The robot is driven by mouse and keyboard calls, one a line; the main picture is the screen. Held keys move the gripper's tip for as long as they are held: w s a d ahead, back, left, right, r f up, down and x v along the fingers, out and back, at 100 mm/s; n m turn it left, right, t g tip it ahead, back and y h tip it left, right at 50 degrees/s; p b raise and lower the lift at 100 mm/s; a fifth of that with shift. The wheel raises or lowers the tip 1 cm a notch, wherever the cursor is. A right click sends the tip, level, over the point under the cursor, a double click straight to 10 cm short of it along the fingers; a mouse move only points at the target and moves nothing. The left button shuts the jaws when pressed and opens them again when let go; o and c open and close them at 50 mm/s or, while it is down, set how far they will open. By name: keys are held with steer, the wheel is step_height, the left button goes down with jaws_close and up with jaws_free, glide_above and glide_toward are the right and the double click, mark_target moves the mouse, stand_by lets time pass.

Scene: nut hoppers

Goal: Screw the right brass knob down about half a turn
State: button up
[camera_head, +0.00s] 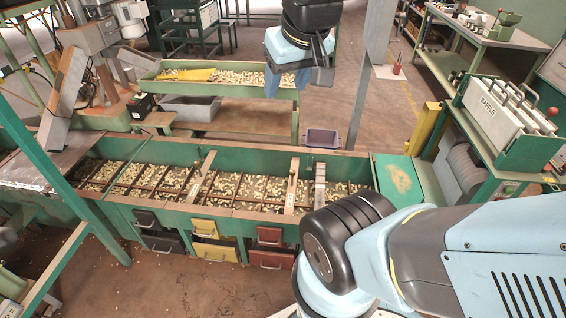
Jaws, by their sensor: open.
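Wooden divider slats cross the green nut hopper. A small brass-coloured knob (291,183) shows on the right wooden slat (293,194); its details are too small to make out. Another wooden slat (203,178) stands to the left, and any knob on it is hard to make out. My gripper (287,84) hangs at the top centre, beyond and above the hopper in the picture. It is open and apart from the knob, with nothing seen between its fingers.
The hopper (250,215) holds nuts under brown bars. Black, yellow (214,250) and red drawers (270,260) sit below its front. My blue arm covers the lower right.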

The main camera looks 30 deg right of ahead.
mark_target(291, 174)
steer(key=w+d+f+n+g+h, duration=0.3)
steer(key=w+d+f+g+h, duration=0.15)
steer(key=w+f, duration=0.75)
steer(key=w+d+f+n+g+h, duration=0.35)
steer(key=w+f+h, duration=0.35)
steer(key=f, duration=0.9)
steer(key=w+d+f+n+t+h, duration=0.1)
steer(key=w+f+n+t, duration=0.2)
steer(key=f+n+t, duration=1)
steer(key=w+d+f+n+t+h, duration=0.15)
steer(key=f+n, duration=0.55)
steer(key=f, duration=1.4)
steer(key=x, duration=1.4)
steer(key=shift+w+a+f, duration=0.2)
steer(key=shift+w+f, duration=0.15)
steer(key=shift+w, duration=0.1)
steer(key=c, duration=0.9)
